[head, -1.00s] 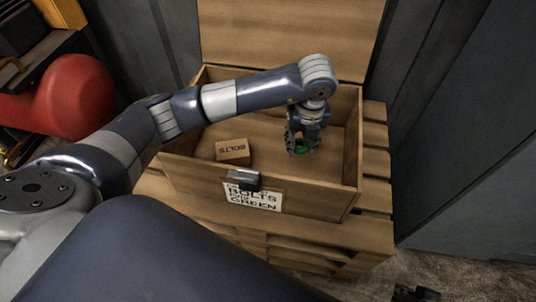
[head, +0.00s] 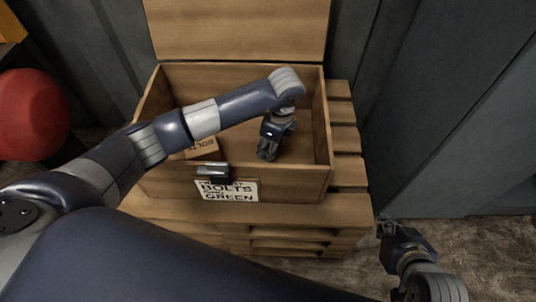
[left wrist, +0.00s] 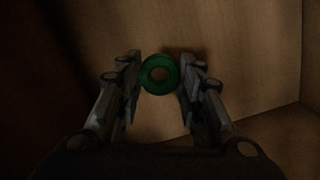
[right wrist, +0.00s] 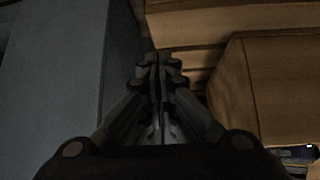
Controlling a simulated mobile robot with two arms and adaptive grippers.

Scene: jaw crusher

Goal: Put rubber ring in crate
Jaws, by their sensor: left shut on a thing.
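The green rubber ring (left wrist: 160,88) is between the fingertips of my left gripper (left wrist: 160,76) in the left wrist view. In the head view my left gripper (head: 266,153) is inside the open wooden crate (head: 290,185), near the right part of its floor, pointing down and tilted. It is shut on the ring, which is mostly hidden by the fingers there. I cannot tell whether the ring touches the floor. My right gripper (head: 386,230) is outside the crate at the lower right. Its fingers (right wrist: 160,62) are together and empty in the right wrist view.
The lid (head: 240,30) stands open at the back. The crate rests on wooden pallets (head: 345,165). Grey wall panels (head: 450,130) rise at the right. A red object (head: 30,115) is at left.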

